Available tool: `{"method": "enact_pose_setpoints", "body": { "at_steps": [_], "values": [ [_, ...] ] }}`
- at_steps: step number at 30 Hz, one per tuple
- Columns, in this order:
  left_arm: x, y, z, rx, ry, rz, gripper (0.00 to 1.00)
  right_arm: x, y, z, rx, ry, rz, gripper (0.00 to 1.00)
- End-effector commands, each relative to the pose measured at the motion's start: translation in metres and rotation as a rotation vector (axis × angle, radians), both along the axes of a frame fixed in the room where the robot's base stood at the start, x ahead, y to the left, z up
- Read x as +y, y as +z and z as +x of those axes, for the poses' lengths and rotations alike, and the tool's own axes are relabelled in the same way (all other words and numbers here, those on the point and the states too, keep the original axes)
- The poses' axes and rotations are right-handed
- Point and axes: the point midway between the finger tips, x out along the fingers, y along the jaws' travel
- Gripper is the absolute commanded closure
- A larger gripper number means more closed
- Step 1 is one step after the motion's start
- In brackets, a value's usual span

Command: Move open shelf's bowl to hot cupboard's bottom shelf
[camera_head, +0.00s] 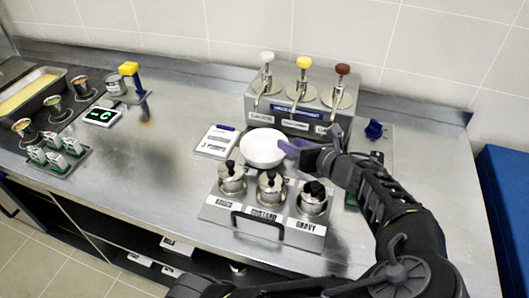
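A white round bowl (262,148) is in the middle of the head view, between the pump dispenser and the labelled pot holder. It looks level, and I see nothing inside it. Open shelving (110,250) shows under the counter's front edge at lower left, with small white labels. I cannot make out a hot cupboard.
The dispenser (318,118) with three pumps stands behind the bowl. The holder (219,211) with three lidded pots stands in front. A labelled card (215,142) lies left of the bowl. A green-lit scale (101,116) is farther left. The counter (150,185) between them is clear.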

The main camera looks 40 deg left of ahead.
Motion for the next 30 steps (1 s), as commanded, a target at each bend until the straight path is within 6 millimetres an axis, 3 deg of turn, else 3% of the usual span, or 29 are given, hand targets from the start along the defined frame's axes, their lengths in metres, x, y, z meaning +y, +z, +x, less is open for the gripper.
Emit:
{"method": "enact_pose_setpoints", "body": {
  "at_steps": [5,15,30],
  "values": [
    [0.004,-0.002,0.001,0.000,0.002,0.001,0.63,0.000,0.000,0.000,0.000,0.000,0.000,0.64],
    [0.043,-0.019,0.014,0.000,0.002,0.000,0.63,0.000,-0.001,0.000,0.000,0.000,0.000,0.64],
    [0.045,-0.020,0.015,-0.001,0.000,0.000,0.63,0.000,-0.001,0.000,0.000,0.000,0.000,0.64]
  ]
}}
